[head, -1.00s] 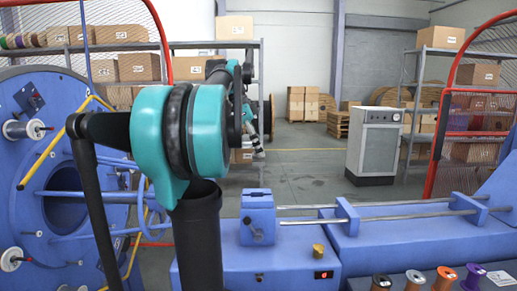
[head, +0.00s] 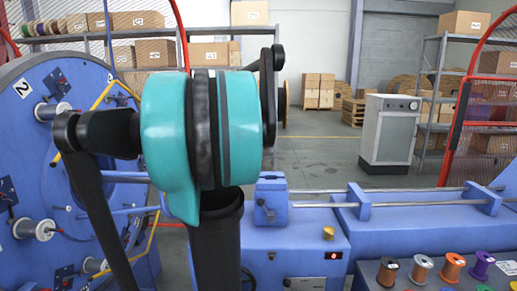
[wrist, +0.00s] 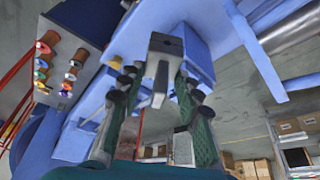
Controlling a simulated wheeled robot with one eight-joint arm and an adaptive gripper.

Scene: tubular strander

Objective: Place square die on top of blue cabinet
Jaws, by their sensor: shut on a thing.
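In the wrist view my gripper (wrist: 158,82) is shut on a grey block with a dark square face, which looks like the square die (wrist: 165,45). The die sits between the fingertips, with the blue machine behind it. In the head view my arm covers the middle left, and neither the gripper nor the die can be made out there. The blue cabinet (head: 290,248) stands just right of my arm, with a red-lit switch on its front. A small brass piece (head: 328,233) stands on its top.
A blue block (head: 271,205) carrying steel rods rises behind the cabinet top. Several coloured spools (head: 453,267) stand at lower right. A large blue disc with spools (head: 75,150) is at left. A grey cabinet (head: 390,135) stands on open floor behind.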

